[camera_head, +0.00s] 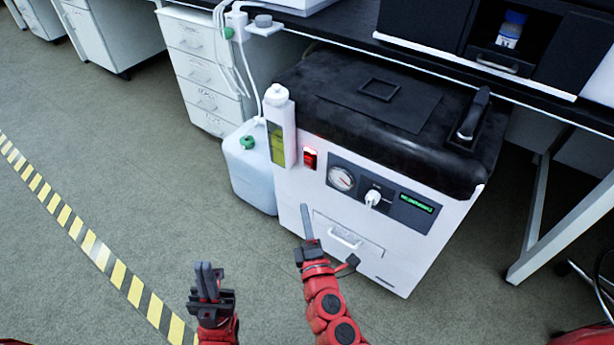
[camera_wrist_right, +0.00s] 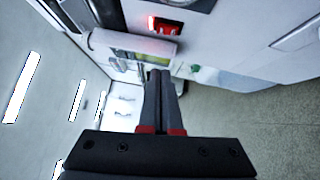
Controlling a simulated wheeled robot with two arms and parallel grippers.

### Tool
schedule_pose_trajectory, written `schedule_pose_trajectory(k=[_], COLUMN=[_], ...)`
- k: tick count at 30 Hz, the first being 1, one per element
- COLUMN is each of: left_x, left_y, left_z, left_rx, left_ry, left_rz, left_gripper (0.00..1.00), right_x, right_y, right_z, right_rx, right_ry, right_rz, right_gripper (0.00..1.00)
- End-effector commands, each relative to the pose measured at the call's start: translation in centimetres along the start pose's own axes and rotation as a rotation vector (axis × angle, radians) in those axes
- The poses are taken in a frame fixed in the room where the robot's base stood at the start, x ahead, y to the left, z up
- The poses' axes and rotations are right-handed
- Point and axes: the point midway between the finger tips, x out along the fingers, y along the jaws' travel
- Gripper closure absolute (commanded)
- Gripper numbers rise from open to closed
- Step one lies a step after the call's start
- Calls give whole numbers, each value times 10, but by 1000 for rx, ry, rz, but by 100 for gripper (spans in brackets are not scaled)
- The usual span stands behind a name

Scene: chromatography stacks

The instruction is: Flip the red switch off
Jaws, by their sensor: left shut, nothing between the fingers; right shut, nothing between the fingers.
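The red switch (camera_head: 310,158) is on the front of a white machine (camera_head: 290,215) with a black top, left of a round gauge. It glows red at its upper part. In the right wrist view the red switch (camera_wrist_right: 166,26) shows near the top, lit at one end. My right gripper (camera_head: 305,210) is shut and empty, in front of the machine and below the switch, apart from it in the picture. In the right wrist view its fingers (camera_wrist_right: 158,76) are together. My left gripper (camera_head: 207,270) is shut and empty, lower left, over the floor, away from the machine.
A bottle with yellow-green liquid (camera_head: 277,140) is mounted just left of the switch. A white canister (camera_head: 250,175) with a green cap stands beside the machine. Right of the switch are a gauge (camera_head: 341,179), a white knob (camera_head: 373,198) and a drawer handle (camera_head: 345,238). Floor at left is clear.

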Motion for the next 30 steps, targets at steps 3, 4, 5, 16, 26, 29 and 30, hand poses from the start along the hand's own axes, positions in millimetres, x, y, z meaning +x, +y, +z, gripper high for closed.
schedule_pose_trajectory(k=[3, 4, 5, 16, 26, 29, 30], left_x=[0, 0, 0, -4, -4, -4, -4], left_y=[0, 0, 0, 0, 0, 0, 0], left_z=[0, 0, 0, 0, 0, 0, 0], left_rx=[0, 0, 0, 1, 1, 2, 2], left_ry=[-1, -1, -1, 2, 4, 4, 4], left_rz=[0, 0, 0, 4, 6, 6, 6], left_gripper=[100, 100, 100, 100, 100, 100, 100], right_x=[7, 10, 14, 90, 125, 127, 128], right_y=[0, 0, 0, 0, 0, -1, -1], right_z=[0, 0, 0, 0, 24, 27, 28], right_rx=[-1, -1, -1, 2, 1, 1, 1], right_ry=[0, 0, 0, 0, 1, 2, 2], right_rz=[0, 0, 0, 3, 0, -1, -1], right_gripper=[100, 100, 100, 100, 100, 100, 100])
